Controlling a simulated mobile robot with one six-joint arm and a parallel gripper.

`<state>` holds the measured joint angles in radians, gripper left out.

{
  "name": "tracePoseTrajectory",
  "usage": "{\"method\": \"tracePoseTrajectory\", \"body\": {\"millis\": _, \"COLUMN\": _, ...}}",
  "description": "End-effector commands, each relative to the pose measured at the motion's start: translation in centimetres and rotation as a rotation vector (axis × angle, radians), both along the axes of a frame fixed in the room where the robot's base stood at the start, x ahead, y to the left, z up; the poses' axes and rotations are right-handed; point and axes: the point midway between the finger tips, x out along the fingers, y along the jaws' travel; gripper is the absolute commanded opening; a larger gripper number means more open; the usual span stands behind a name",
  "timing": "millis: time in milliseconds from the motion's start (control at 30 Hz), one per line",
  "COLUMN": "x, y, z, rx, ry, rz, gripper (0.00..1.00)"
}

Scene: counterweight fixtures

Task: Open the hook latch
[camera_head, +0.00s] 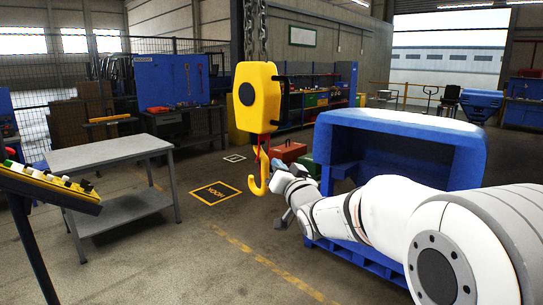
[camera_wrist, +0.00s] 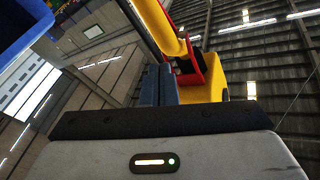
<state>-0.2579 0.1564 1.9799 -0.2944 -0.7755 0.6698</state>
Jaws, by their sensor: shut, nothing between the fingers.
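A yellow hook block (camera_head: 257,97) hangs from chains, with a yellow hook (camera_head: 263,184) below it. A thin red latch (camera_head: 263,150) runs along the hook's opening. My gripper (camera_head: 278,164) is just right of the hook in the head view, partly covered by my own wrist. In the wrist view my two blue-grey fingers (camera_wrist: 159,84) are together, with nothing seen between them. The yellow hook (camera_wrist: 163,28) passes close beyond their tips. The red part (camera_wrist: 207,72) and the yellow block (camera_wrist: 214,92) are just right of them. I cannot tell whether the fingers touch the latch.
A blue open-fronted housing (camera_head: 400,135) on a blue pallet stands right of the hook, behind my arm. A grey table (camera_head: 105,152) is at left, with a control panel (camera_head: 50,188) before it. A marked floor square (camera_head: 214,193) lies behind the hook. The floor at front centre is clear.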

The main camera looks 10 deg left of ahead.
Motion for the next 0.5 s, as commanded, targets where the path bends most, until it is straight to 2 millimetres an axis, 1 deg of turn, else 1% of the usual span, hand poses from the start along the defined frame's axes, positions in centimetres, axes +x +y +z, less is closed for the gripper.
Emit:
{"method": "tracePoseTrajectory", "body": {"millis": 167, "x": -0.2, "y": -0.2, "z": -0.6, "rx": 0.000, "ry": -0.001, "rz": -0.001, "gripper": 0.00}}
{"method": "tracePoseTrajectory", "body": {"millis": 500, "x": -1.5, "y": -1.8, "z": -3.3, "rx": 0.000, "ry": -0.001, "rz": -0.001, "gripper": 0.00}}
